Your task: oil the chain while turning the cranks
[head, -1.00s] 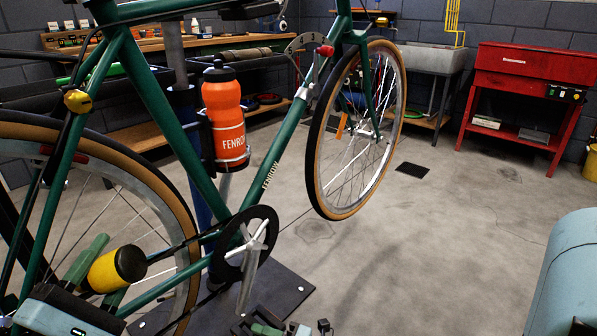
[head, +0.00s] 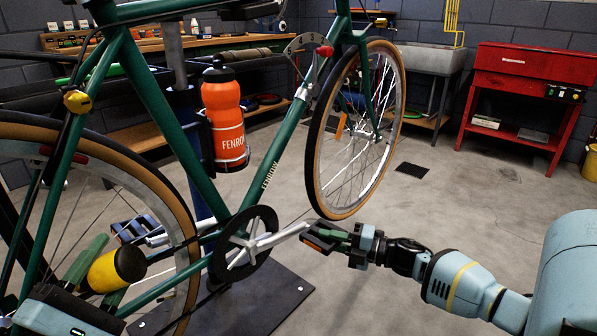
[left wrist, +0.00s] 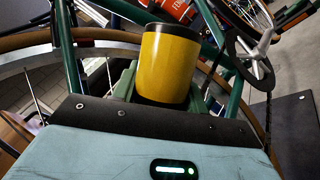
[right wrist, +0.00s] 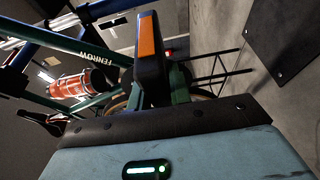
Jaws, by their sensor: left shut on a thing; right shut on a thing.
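A green bike is held up on a stand, its chainring (head: 247,238) low on the frame. My left gripper (head: 103,270) is shut on a yellow bottle with a black cap (head: 116,268), held beside the lower chain (head: 158,257) in front of the rear wheel. The yellow bottle also shows in the left wrist view (left wrist: 167,66). My right gripper (head: 348,240) is shut on the near pedal (head: 322,236), with the crank arm (head: 281,236) pointing right. The pedal with its orange reflector shows in the right wrist view (right wrist: 148,50). The far pedal (head: 130,228) is at the left. The bottle's tip is hidden.
The stand's dark base plate (head: 262,300) lies on the floor below the chainring. An orange water bottle (head: 224,120) sits on the frame. The rear wheel (head: 165,180) is close to my left gripper. The floor at the right is open.

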